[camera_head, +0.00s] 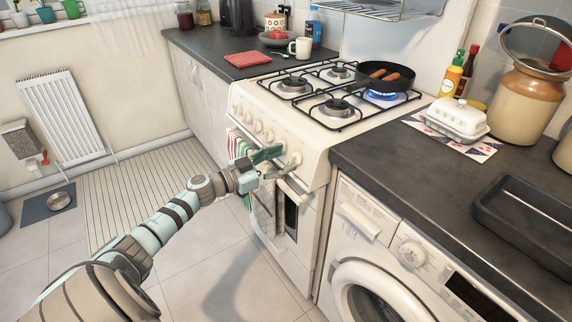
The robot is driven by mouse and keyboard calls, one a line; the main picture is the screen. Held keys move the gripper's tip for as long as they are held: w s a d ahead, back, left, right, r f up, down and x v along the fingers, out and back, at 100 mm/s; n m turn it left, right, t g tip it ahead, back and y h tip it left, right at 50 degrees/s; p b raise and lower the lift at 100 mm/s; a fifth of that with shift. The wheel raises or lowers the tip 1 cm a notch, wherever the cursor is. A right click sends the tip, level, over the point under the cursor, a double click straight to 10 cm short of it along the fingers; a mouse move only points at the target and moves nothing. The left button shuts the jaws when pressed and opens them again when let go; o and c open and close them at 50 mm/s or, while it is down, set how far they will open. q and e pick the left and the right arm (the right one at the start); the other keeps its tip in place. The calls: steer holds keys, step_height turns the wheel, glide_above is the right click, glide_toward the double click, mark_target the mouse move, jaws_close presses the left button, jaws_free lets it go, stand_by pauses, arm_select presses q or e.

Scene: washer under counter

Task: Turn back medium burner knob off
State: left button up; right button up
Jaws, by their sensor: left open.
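The cream stove (315,135) stands in the middle of the head view. Several knobs (257,127) run along its front panel. A nearer knob (295,158) shows at the right end of the row, just beyond my fingertips. My left gripper (279,161) is open in front of this panel, with its fingers toward that knob. I cannot tell whether they touch it. A blue flame (383,95) burns under the dark frying pan (388,78) on the back right burner. The other burners show no flame. My right gripper is out of view.
Striped towels (237,144) hang on the stove front below the knobs, close to my left gripper. A washer (385,255) stands under the dark counter (450,165) to the right. The tiled floor (215,255) before the stove is clear.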

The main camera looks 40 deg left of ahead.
arm_select(q)
steer(key=shift+x, duration=1)
